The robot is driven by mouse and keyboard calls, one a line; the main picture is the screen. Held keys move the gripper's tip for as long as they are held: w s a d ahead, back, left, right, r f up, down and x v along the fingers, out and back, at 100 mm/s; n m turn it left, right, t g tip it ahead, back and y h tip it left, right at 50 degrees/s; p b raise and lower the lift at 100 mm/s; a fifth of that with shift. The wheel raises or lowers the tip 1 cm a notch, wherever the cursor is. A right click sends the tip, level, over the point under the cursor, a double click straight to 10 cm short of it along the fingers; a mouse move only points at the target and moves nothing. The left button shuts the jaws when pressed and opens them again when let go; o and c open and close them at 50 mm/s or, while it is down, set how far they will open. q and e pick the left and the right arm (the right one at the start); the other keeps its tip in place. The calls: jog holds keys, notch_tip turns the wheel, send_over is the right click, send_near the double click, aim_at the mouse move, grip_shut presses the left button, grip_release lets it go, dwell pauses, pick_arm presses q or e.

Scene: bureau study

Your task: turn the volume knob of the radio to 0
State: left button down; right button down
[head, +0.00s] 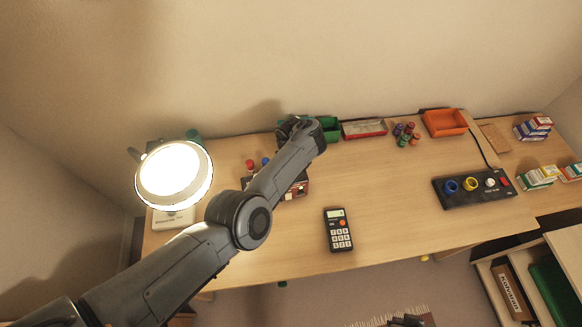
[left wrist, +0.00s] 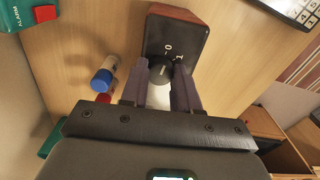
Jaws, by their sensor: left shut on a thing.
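The radio (left wrist: 190,30) has a dark face and reddish-brown sides in the left wrist view. Its dark round volume knob (left wrist: 163,70) sits near the face's edge, with white 0 and 1 marks beside it. My left gripper (left wrist: 160,78) is shut on the knob, one finger at each side. The fingers partly cover the knob, so I cannot tell exactly where it points. In the head view, my left forearm covers most of the radio (head: 300,188), and the left fingertips are hidden.
A calculator (head: 338,230) lies right of the radio. Red and blue capped small items (left wrist: 103,80) stand close to my left gripper. A lit lamp (head: 174,175) stands at the left. A black panel with knobs (head: 475,190) is at the right.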

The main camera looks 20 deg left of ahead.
pick_arm(q)
jog(key=c, duration=0.8)
grip_release()
jog(key=shift+r, duration=0.55)
jog(key=shift+r+p, duration=2.4)
jog(key=shift+r, duration=2.45)
